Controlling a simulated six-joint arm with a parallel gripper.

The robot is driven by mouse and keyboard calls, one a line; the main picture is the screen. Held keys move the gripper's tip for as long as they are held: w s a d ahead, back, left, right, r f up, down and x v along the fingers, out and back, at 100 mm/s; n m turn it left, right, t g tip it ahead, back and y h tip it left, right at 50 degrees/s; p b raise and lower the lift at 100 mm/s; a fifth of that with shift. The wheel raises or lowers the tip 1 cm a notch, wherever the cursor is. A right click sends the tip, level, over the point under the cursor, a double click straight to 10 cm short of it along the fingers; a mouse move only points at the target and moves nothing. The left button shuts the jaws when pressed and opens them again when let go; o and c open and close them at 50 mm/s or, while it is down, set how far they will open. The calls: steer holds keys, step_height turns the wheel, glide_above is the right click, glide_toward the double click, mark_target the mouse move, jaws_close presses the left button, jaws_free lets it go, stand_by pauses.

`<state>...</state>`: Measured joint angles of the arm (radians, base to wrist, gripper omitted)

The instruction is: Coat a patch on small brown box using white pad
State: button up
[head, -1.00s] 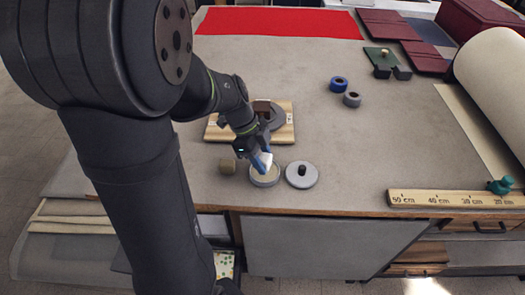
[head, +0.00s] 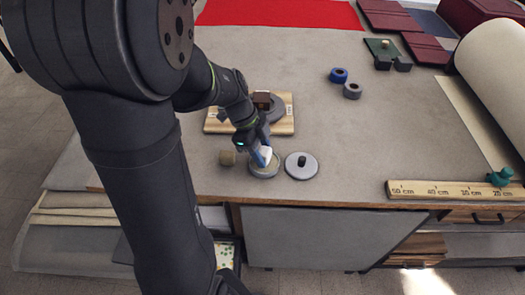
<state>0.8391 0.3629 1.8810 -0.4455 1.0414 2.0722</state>
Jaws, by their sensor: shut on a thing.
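My gripper (head: 261,157) is shut on the white pad (head: 266,152) and holds it low over a round, pale-filled dish (head: 264,170) near the table's front edge. Whether the pad touches the dish's contents I cannot tell. A small brown box (head: 262,98) stands behind the gripper, on or beside a grey round piece (head: 274,109) on a wooden board (head: 284,127). My arm partly covers the board.
A grey lid with a black knob (head: 302,167) lies right of the dish, and a small tan block (head: 227,158) lies left of it. Two tape rolls (head: 338,75) and a wooden ruler (head: 440,190) lie farther right. The middle of the table (head: 340,130) is clear.

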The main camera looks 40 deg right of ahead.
mark_target(270, 153)
steer(key=shift+f, duration=0.6)
stand_by(1.1)
steer(key=shift+r, duration=3.6)
